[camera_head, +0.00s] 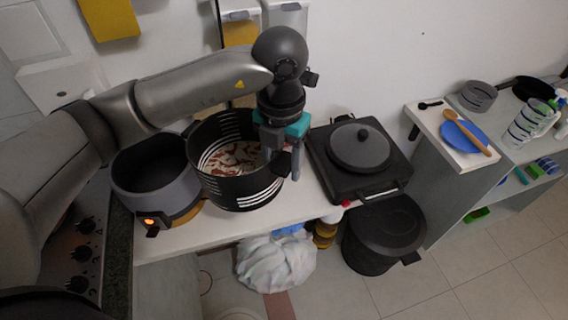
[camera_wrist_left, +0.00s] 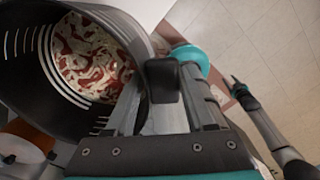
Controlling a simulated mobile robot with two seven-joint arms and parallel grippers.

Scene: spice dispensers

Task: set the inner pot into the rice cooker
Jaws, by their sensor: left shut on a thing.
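The inner pot (camera_head: 232,192) is black with white stripes, with a red and white patterned inside. My left gripper (camera_head: 283,165) is shut on the black handle at the pot's right side. In the left wrist view the handle (camera_wrist_left: 163,80) shows between the fingers, beside the pot's wall (camera_wrist_left: 28,85). The rice cooker (camera_head: 153,190) is a grey, open, empty-looking vessel with a lit orange light, left of the pot. The pot overlaps the cooker's right edge in the picture; I cannot tell whether they touch. My right gripper does not show in the head view.
A black hot plate (camera_head: 375,182) with a lidded grey pan (camera_head: 360,147) stands to the right on the white counter (camera_head: 225,225). A black bin (camera_head: 382,240) and a white bag (camera_head: 275,262) are below the counter. A side shelf (camera_head: 450,150) holds a blue plate (camera_head: 464,136).

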